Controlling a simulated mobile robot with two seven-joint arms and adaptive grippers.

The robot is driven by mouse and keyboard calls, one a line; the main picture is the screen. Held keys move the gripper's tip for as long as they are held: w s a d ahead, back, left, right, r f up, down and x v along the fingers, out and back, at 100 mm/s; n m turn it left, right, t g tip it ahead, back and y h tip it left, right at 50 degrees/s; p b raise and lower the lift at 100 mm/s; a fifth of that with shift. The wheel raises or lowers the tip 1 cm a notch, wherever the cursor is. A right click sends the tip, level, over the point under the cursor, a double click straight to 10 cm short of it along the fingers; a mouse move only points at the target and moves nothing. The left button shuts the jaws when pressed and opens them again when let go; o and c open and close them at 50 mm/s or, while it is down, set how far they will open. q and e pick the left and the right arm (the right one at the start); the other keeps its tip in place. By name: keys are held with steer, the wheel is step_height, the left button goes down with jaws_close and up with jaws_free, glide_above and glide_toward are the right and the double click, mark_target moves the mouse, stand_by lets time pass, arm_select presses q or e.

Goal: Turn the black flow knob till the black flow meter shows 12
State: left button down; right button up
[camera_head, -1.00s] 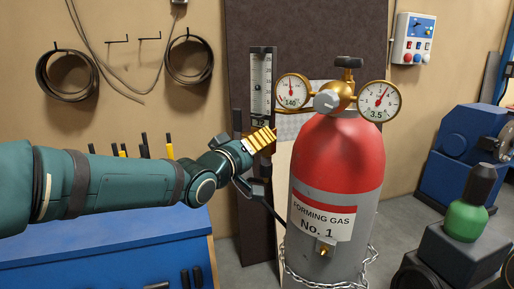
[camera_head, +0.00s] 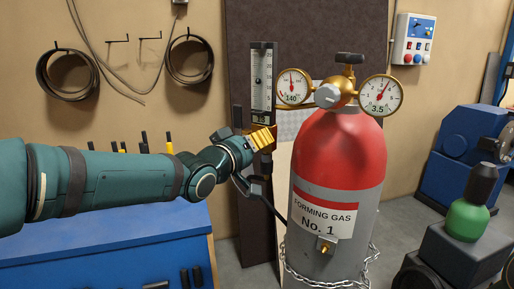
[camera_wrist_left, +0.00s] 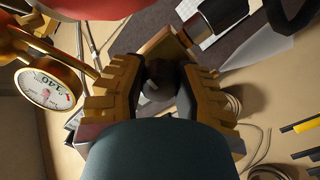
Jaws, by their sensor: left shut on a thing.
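The black flow meter (camera_head: 262,75) is an upright dark-framed tube with a pale scale, left of the gas cylinder. Its float and reading are too small to read. My left gripper (camera_head: 266,139), with gold ridged fingers, is at the foot of the meter. In the left wrist view the fingers (camera_wrist_left: 158,85) are closed around a dark round knob (camera_wrist_left: 157,76), which I take to be the black flow knob. The gripper hides the knob in the head view. My right gripper is not in view.
A red and grey gas cylinder (camera_head: 338,165) stands close to the right of the gripper, held by a chain (camera_head: 330,283). Its gauges (camera_head: 292,87) (camera_head: 380,95) sit on a brass regulator. A blue bench (camera_head: 110,245) lies below my left arm.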

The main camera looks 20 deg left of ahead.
arm_select(q)
steer(key=c, duration=0.6)
jaws_free()
steer(key=shift+w, duration=0.1)
steer(key=v, duration=1.2)
